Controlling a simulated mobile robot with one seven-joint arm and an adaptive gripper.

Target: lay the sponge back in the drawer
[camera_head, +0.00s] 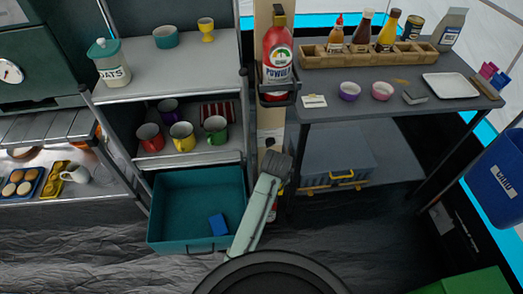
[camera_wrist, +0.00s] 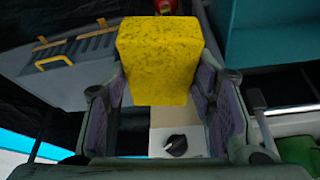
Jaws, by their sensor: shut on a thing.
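In the wrist view, a yellow, dark-speckled sponge (camera_wrist: 160,58) sits between the two fingers of my gripper (camera_wrist: 160,92), which is shut on it. In the head view my arm reaches up beside the drawer's right side, and I cannot make out the sponge or the jaws there. The teal drawer (camera_head: 170,229) is pulled open under the shelves, with a small blue block (camera_head: 218,225) lying on its floor at the front right. A teal surface, likely the drawer (camera_wrist: 275,32), shows at the upper right of the wrist view, apart from the sponge.
Shelves above the drawer hold several mugs (camera_head: 183,136) and an oats jar (camera_head: 109,62). A red bottle (camera_head: 277,52) stands in a holder on the post. A grey toolbox (camera_head: 335,160) lies under the right-hand table (camera_head: 325,105). The drawer's left and middle floor is clear.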

